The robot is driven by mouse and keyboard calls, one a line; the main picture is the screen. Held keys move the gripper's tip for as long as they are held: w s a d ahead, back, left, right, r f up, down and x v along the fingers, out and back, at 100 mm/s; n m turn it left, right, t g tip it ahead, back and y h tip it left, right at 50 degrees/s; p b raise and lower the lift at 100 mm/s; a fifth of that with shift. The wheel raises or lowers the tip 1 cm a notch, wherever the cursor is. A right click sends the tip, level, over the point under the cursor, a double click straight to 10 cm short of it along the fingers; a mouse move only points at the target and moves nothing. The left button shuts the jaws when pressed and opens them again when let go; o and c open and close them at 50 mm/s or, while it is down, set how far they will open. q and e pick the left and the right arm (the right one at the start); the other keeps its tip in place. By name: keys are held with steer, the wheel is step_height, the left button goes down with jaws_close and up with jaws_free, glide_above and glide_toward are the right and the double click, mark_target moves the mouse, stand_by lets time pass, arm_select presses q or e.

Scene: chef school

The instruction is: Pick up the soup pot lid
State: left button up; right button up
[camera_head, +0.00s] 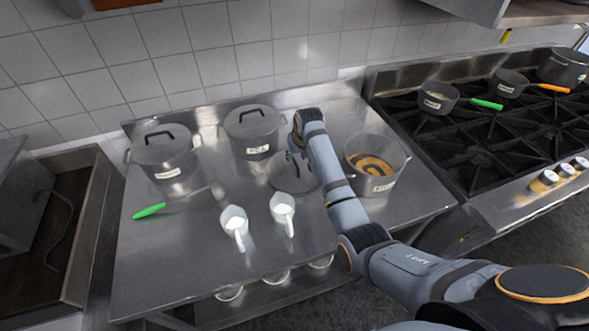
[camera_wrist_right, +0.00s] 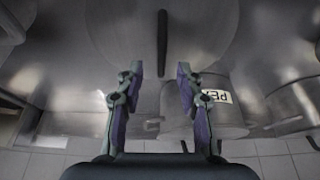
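The lid (camera_head: 285,182), a round grey metal disc, lies flat on the steel table, partly hidden behind my right arm. In the right wrist view the lid (camera_wrist_right: 115,40) fills the top middle, with its dark bar handle (camera_wrist_right: 162,45) pointing down between my fingers. My right gripper (camera_wrist_right: 160,72) is open and empty, with the handle's near end between the fingertips; I cannot tell how high above it they are. In the head view the right gripper (camera_head: 297,157) is over the lid's far side. An uncovered pot (camera_head: 385,184) with brown contents stands right of the lid. My left gripper is not in view.
A lidded pot (camera_head: 252,135) labelled PEA stands behind the lid, close to my right gripper. Another lidded pot (camera_head: 166,157), a green-handled ladle (camera_head: 150,210) and two white jugs (camera_head: 234,222) (camera_head: 283,208) are on the table. A stove (camera_head: 500,130) adjoins at right.

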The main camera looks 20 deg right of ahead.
mark_target(295, 161)
steer(key=shift+w+a+f+p, duration=0.1)
steer(key=shift+w+f+p, duration=0.05)
steer(key=shift+f+p, duration=0.3)
steer(key=x, duration=0.4)
steer(key=shift+w+f, duration=0.1)
steer(key=shift+w, duration=0.05)
jaws_close()
